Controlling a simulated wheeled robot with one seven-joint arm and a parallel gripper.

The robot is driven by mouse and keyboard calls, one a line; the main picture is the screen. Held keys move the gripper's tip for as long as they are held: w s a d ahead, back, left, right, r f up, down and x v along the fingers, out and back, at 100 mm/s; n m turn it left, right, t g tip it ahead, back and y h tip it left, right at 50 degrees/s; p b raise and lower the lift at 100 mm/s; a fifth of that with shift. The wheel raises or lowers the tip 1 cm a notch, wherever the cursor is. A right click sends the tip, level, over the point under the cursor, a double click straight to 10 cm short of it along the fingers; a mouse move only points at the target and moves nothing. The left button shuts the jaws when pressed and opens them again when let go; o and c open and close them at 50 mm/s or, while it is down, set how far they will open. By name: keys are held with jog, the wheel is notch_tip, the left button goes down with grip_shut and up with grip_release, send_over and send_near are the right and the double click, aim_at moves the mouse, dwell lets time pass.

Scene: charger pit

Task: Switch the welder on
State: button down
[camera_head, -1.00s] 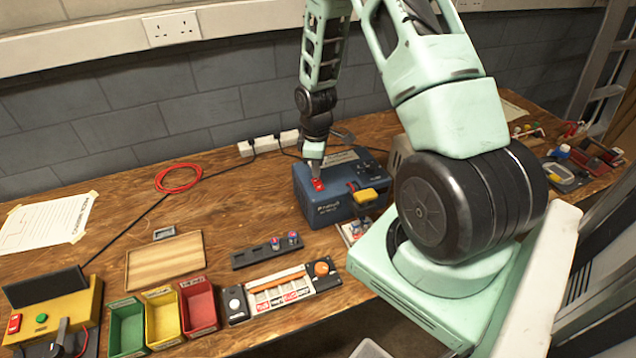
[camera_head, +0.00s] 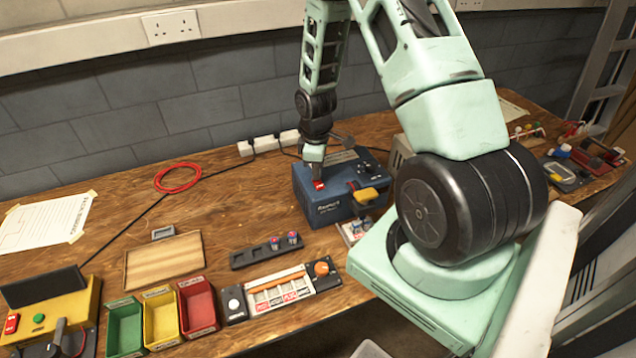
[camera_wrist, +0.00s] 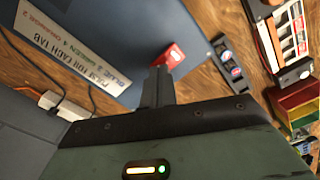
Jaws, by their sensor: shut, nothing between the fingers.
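The welder, a dark blue box (camera_head: 328,209), stands on the wooden bench near the wall. A red switch (camera_head: 319,185) sits on its top at the left; it also shows in the wrist view (camera_wrist: 174,55). My gripper (camera_head: 317,178) is shut and empty, pointing down at the welder top right by the red switch. In the wrist view the fingertips (camera_wrist: 158,70) are beside the red switch; I cannot tell whether they touch it. A yellow part (camera_head: 367,195) and dark knobs are on the welder's right side.
Green (camera_head: 126,327), yellow (camera_head: 161,318) and red (camera_head: 198,306) bins stand at the front left. A wooden board (camera_head: 164,261) and a red cable coil (camera_head: 178,178) lie left of the welder. A dark strip with two knobs (camera_head: 267,250) lies in front.

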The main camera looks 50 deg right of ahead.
jog(key=shift+f, duration=0.35)
jog(key=shift+r, duration=0.15)
jog(key=shift+r+p, duration=2.75)
jog(key=shift+r, duration=0.7)
